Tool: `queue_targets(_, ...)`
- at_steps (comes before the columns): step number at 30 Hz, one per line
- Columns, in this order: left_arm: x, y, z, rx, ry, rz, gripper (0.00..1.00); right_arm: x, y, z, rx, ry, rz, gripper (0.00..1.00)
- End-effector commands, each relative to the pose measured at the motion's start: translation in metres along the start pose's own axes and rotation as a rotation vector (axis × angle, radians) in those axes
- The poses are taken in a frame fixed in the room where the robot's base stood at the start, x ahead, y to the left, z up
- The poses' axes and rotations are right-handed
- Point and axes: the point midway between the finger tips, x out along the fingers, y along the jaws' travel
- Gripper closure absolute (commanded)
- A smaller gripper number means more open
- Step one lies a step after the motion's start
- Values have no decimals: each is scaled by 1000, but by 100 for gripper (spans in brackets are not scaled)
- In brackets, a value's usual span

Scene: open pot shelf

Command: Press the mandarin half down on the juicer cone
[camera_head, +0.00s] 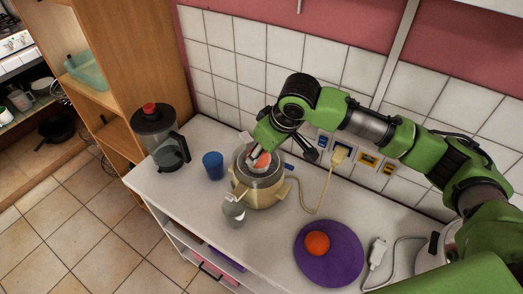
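The juicer (263,196) is a cream machine with a grey metal bowl, standing on the white counter. The orange mandarin half (263,160) is at the top of the bowl, in the fingers of my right gripper (257,156). The gripper comes down from above and appears shut on it. The cone is hidden beneath the fruit and fingers, so contact with it cannot be told. Another orange mandarin piece (316,243) lies on a purple plate (343,263) at the right. My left gripper is not in view.
A blue cup (213,165) stands left of the juicer, with a small metal-looking cup (234,211) in front. A dark jug machine (160,135) is farther left. A cable (318,205) runs to the wall sockets. Counter space between juicer and plate is clear.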

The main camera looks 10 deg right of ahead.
Motion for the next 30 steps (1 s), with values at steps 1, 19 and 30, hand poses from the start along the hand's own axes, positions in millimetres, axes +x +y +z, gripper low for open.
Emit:
queue_targets(1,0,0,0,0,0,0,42,1,0,0,0,0,0,79)
queue_targets(19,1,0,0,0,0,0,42,6,-1,3,0,-2,-1,79)
queue_targets(30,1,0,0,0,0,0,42,7,-1,4,0,-3,-1,79)
